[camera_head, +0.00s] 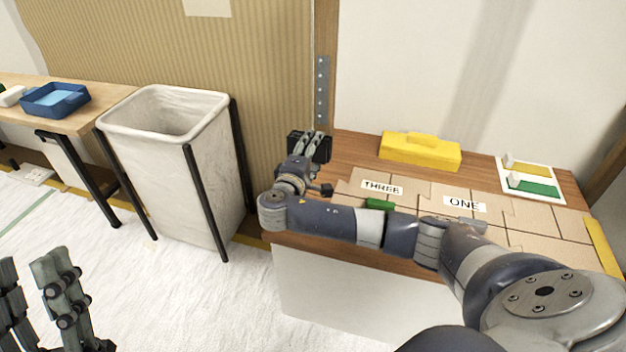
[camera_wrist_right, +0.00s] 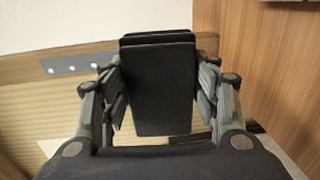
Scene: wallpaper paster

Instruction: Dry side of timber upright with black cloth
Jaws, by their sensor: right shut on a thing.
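The timber upright (camera_head: 326,40) is a narrow brown post with a perforated metal strip, standing between the ribbed board and the pale wall. In the right wrist view it lies sideways at the left (camera_wrist_right: 40,88). My right gripper (camera_head: 308,148) is at the foot of the upright, shut on the black cloth (camera_head: 321,146). The cloth shows as a flat dark pad between the fingers in the right wrist view (camera_wrist_right: 160,88). I cannot tell whether it touches the timber. My left gripper (camera_head: 32,268) is open and empty at the lower left, far from the upright.
A wooden worktop (camera_head: 356,146) beside the upright bears a yellow block (camera_head: 419,151), cardboard pieces labelled THREE and ONE, and a white tray (camera_head: 558,195). A pale bin (camera_head: 175,160) in a black frame stands left. A blue tray (camera_head: 55,101) sits on another table.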

